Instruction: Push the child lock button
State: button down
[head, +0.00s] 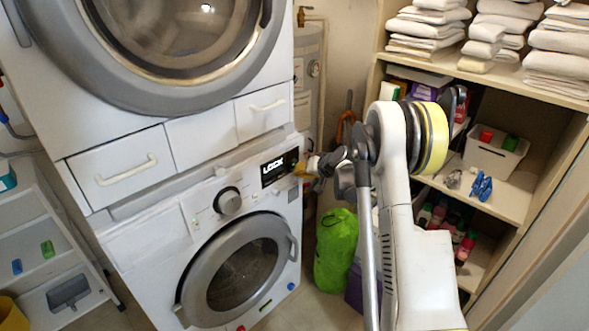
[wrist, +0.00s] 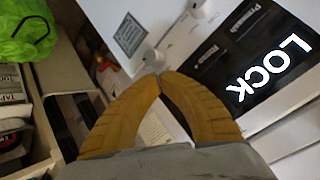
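The lower white washing machine (head: 160,240) has a black panel (head: 280,168) reading "LOCK" at the upper right of its front. The same panel (wrist: 268,62) fills the right of the wrist view, rotated, with "Prewash" labels. My gripper (head: 303,168) is at the right edge of this panel. In the wrist view my gripper's (wrist: 161,76) two yellow fingers meet at their tips, with nothing between them. A small white round button (wrist: 152,60) shows just beyond the tips; I cannot tell whether they touch it. Another white button (wrist: 201,10) is farther up. No child lock label is legible.
A dryer (head: 180,50) is stacked above. A grey dial (head: 228,201) is left of the panel. A green bag (head: 336,250) stands right of the washer. Shelves (head: 520,195) with towels and bottles are at right; a white rack (head: 45,250) is at left.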

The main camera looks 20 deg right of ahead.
jog(key=shift+w, duration=0.2)
jog(key=shift+s, duration=0.1)
jog(key=shift+s+d, duration=0.15)
jog(key=shift+s, duration=0.4)
dwell(0.3)
jog(key=shift+s+d+b, duration=0.2)
jog(key=shift+s+d, duration=0.15)
jog(key=shift+s, duration=0.6)
jog(key=shift+s+d+b, duration=0.25)
jog(key=shift+s+d, duration=0.05)
jog(key=shift+s, duration=0.6)
jog(key=shift+s+d+b, duration=0.2)
jog(key=shift+s+d, duration=0.15)
jog(key=shift+s, duration=0.6)
